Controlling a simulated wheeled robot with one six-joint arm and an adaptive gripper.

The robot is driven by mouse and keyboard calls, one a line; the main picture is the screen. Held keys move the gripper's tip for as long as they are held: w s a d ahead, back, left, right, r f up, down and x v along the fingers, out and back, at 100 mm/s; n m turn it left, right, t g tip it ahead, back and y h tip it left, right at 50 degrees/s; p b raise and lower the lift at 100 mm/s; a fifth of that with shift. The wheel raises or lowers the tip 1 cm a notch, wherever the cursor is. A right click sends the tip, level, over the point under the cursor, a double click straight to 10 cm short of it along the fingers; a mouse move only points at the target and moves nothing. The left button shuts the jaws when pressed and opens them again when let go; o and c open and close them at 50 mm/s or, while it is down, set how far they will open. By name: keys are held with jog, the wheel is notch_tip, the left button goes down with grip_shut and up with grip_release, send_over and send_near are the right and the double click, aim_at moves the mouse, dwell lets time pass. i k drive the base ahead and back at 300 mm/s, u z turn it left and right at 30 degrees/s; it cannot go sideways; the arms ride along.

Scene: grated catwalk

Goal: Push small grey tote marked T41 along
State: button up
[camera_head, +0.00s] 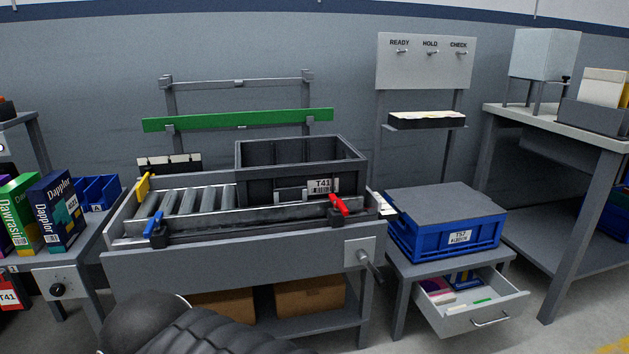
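The small grey tote marked T41 (256,193) stands upright on the right part of a roller conveyor (187,202). Its front label reads T41, and its open top shows no contents from here. Bare rollers lie to its left. A dark padded part of my arm shows at the bottom edge, in front of the conveyor bench. My gripper is not in view.
A red lever (338,206), a blue lever (155,225) and a yellow lever (143,186) stand along the conveyor edges. A blue tote marked T57 (403,238) sits on a lower stand at right, above an open drawer (472,306). Boxes (54,208) stand at left.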

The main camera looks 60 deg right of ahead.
aim_at(269, 171)
jog(key=z, duration=3.75)
jog(key=i, duration=1.65)
jog(key=u, duration=2.8)
